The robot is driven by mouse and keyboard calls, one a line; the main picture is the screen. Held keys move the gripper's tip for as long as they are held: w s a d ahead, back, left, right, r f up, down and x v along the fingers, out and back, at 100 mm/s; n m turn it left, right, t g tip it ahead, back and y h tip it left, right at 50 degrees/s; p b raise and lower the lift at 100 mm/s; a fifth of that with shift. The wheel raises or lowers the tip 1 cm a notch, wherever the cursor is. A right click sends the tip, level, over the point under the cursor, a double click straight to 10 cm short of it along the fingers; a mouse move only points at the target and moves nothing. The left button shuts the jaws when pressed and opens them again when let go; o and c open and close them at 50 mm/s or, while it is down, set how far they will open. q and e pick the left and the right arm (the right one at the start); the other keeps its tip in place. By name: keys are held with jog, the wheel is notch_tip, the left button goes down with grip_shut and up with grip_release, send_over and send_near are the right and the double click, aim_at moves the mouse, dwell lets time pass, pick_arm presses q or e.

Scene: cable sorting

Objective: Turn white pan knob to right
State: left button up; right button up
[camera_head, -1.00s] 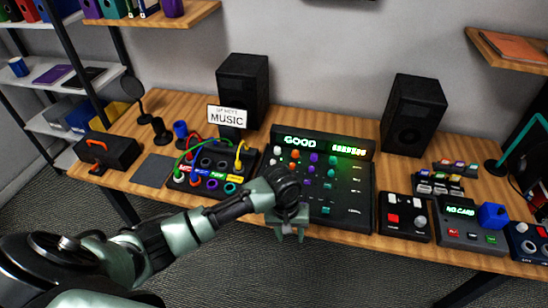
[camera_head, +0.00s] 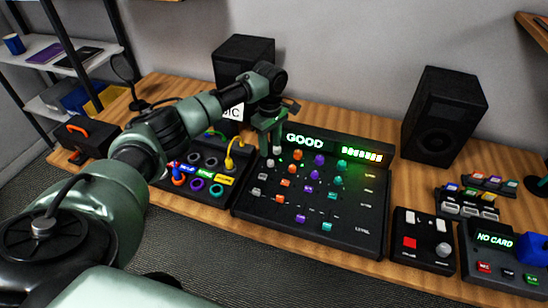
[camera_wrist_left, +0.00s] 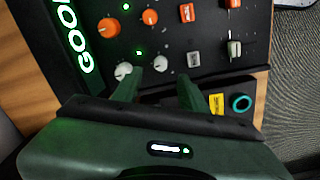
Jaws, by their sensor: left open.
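The black mixing panel (camera_head: 330,228) has a column of white controls near its left edge. In the left wrist view, two round white knobs show, one nearer the green display (camera_wrist_left: 123,70) and one farther from it (camera_wrist_left: 160,63). Labels are too small to tell which is the pan knob. My left gripper (camera_head: 270,150) is open above the panel's back left corner, fingers pointing down. In the left wrist view, its fingertips (camera_wrist_left: 158,78) lie either side of the farther white knob, one close to the nearer knob; contact cannot be told. My right gripper is out of view.
Orange (camera_head: 297,155), purple (camera_head: 319,160) and teal (camera_head: 341,167) knobs fill the columns beside the white one. A cable box (camera_head: 205,180) with a yellow plug (camera_head: 231,160) stands left of the panel. A black speaker (camera_head: 443,115) stands behind, right.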

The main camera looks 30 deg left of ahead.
aim_at(271, 161)
pick_arm(q)
notch_tip(271, 161, down, 4)
jog(key=shift+s+f, duration=0.15)
jog(key=shift+f, duration=0.05)
notch_tip(271, 161, down, 2)
grip_shut()
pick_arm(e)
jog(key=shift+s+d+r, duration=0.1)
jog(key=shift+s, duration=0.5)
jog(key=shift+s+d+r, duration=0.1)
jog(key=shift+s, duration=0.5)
